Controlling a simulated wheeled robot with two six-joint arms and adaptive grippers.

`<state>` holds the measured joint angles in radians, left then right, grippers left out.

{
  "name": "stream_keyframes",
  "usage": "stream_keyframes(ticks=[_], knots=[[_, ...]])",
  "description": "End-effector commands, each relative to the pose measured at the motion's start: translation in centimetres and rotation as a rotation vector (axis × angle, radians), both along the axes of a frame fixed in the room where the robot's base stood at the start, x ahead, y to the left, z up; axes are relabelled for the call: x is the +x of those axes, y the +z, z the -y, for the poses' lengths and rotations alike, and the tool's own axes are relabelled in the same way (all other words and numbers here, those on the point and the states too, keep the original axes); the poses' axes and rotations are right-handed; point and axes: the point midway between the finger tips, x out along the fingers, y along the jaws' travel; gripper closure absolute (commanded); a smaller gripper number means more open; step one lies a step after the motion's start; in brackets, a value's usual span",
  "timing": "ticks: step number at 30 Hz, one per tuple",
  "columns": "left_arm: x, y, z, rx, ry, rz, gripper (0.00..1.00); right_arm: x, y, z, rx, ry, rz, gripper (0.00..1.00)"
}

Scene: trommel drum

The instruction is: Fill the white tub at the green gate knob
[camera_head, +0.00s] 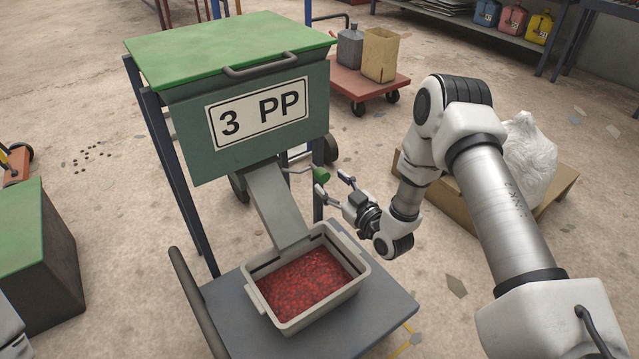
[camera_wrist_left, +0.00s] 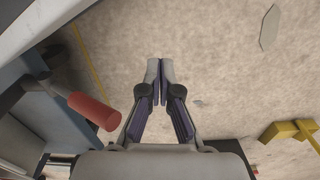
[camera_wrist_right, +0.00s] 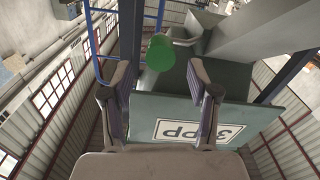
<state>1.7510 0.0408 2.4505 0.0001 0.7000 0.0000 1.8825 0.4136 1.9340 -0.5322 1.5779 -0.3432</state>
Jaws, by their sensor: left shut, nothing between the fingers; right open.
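The white tub (camera_head: 262,297) stands on a grey platform under the sloping chute (camera_head: 276,205) of a green hopper marked "3 PP" (camera_head: 258,111). Red flakes lie in the tub, below its rim. The green gate knob (camera_head: 321,175) sits on a thin lever beside the chute. My right gripper (camera_head: 333,186) is open and empty, close to the knob. In the right wrist view the knob (camera_wrist_right: 160,53) shows ahead of the open fingers (camera_wrist_right: 165,90), between them and apart from both. My left gripper (camera_wrist_left: 160,65) is shut and empty, seen only in its wrist view.
A red cylindrical handle (camera_wrist_left: 94,110) is left of my left gripper. A wooden pallet (camera_head: 466,205) with a white sack (camera_head: 529,157) lies behind my right arm. A red cart (camera_head: 350,83) with containers stands behind the hopper. A green-topped box (camera_head: 27,225) is at left.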

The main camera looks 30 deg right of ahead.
Motion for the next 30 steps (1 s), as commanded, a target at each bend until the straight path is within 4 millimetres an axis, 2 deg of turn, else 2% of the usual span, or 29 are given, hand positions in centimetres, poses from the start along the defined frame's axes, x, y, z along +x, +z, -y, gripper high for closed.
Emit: stream_keyframes(ticks=[1, 7, 16, 21, 26, 30], knots=[[0.0, -1.0, 0.0, 0.0, 0.0, 0.0, 1.0, 1.1, -0.4, -0.2, -0.003, 0.002, 0.003, 0.4], [0.0, -2.2, 0.0, 0.0, -0.001, -0.001, 1.0, 4.3, -0.3, -0.6, 0.0, 0.001, -0.001, 0.4], [0.0, -2.2, 0.0, 0.0, -0.001, 0.0, 1.0, 4.9, -0.1, -0.7, 0.001, -0.002, -0.004, 0.4], [0.0, -2.2, 0.0, 0.0, -0.001, -0.001, 1.0, 4.8, -0.1, -0.7, 0.001, -0.002, -0.004, 1.0], [0.0, -2.1, 0.0, 0.0, -0.001, -0.001, 1.0, 4.9, -0.1, -0.6, 0.001, -0.002, -0.004, 1.0], [0.0, -1.1, 0.0, 0.0, -0.001, -0.001, 1.0, 5.1, 0.2, 1.3, 0.003, -0.006, -0.003, 1.0]])
